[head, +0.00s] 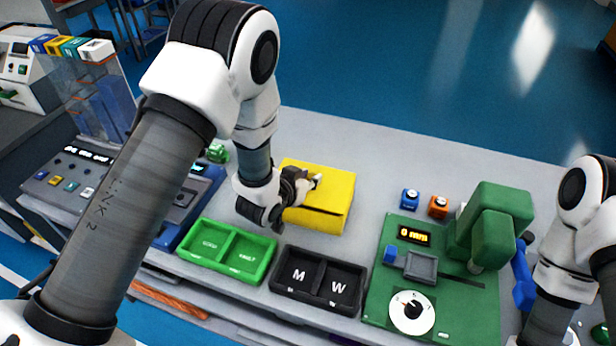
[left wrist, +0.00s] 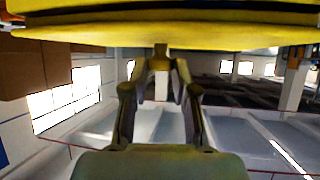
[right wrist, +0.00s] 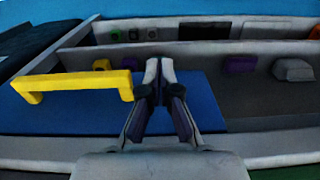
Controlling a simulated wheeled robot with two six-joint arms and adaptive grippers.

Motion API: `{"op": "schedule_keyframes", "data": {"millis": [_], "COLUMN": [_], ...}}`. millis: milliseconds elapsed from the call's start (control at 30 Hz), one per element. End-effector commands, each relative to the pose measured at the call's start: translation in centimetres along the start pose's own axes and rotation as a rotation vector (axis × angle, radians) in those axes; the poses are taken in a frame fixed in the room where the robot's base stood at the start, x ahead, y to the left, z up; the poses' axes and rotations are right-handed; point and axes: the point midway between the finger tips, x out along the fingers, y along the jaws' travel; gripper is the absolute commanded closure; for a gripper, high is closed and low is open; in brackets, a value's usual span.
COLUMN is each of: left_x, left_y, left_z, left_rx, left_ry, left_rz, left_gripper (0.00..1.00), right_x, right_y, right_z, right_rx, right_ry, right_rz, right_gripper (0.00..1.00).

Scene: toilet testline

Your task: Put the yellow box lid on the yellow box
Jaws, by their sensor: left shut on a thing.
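The yellow box (head: 318,222) stands on the grey bench, near the middle of the head view. Its yellow lid (head: 335,182) lies over the top, with a thin dark gap along the front right edge. I cannot tell whether it is fully seated. My left gripper (head: 308,184) is at the lid's upper face, shut on a small part of it. In the left wrist view the fingers (left wrist: 160,62) close on a small yellow piece, and the yellow lid (left wrist: 120,35) spans the top. My right gripper (right wrist: 160,68) is shut with nothing seen between its tips.
A green two-part tray (head: 232,250) and a black tray marked M and W (head: 318,282) stand in front of the box. A green machine (head: 430,290) with a dial stands to the right. Small blue (head: 409,199) and orange (head: 438,207) blocks lie behind it.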

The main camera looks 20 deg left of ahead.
Motion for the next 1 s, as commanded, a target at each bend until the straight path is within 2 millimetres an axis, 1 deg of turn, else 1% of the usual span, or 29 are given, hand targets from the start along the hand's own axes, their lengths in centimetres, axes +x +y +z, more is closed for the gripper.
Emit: {"op": "schedule_keyframes", "data": {"millis": [33,67,100,400,467,533,567,667,800,900,1000], "left_x": [0.0,0.0,0.0,-0.1,-0.3,-0.8,-1.2,-3.5,-7.5,-9.9,-11.6], "left_y": [0.0,0.0,0.0,0.0,0.0,0.0,0.0,0.0,0.0,0.0,0.0], "left_z": [-0.1,-0.1,-0.1,-0.2,-0.6,-1.6,-1.6,-1.5,-1.5,-1.4,-1.2], "left_rx": [0.000,0.000,0.000,0.000,0.000,0.000,0.000,-0.001,-0.002,-0.001,-0.001], "left_ry": [0.001,0.000,0.000,0.001,0.001,0.001,-0.001,-0.003,-0.003,-0.002,-0.002], "left_rz": [0.000,0.000,0.000,0.000,0.000,0.000,0.000,0.000,0.000,0.000,-0.001], "left_gripper": [1.00,0.62,0.48,0.47,0.47,0.47,0.47,0.47,0.47,0.47,0.47], "right_x": [-0.1,-0.1,-0.1,-0.2,-0.6,-1.5,-1.7,-2.4,-3.5,-3.9,-4.0], "right_y": [0.0,0.0,0.0,0.0,0.0,0.0,0.0,0.0,0.0,0.0,0.0], "right_z": [0.0,0.0,0.0,0.0,0.0,0.0,0.0,0.0,0.0,0.0,0.0], "right_rx": [0.000,0.000,0.000,0.000,0.000,0.000,0.000,0.000,0.000,0.000,0.000], "right_ry": [0.000,0.000,0.000,0.000,0.000,0.000,0.000,0.000,0.000,0.000,0.000], "right_rz": [0.000,0.000,0.000,0.000,0.000,0.000,0.000,0.000,0.000,0.000,0.000], "right_gripper": [1.00,1.00,1.00,1.00,1.00,1.00,1.00,1.00,1.00,1.00,1.00]}}
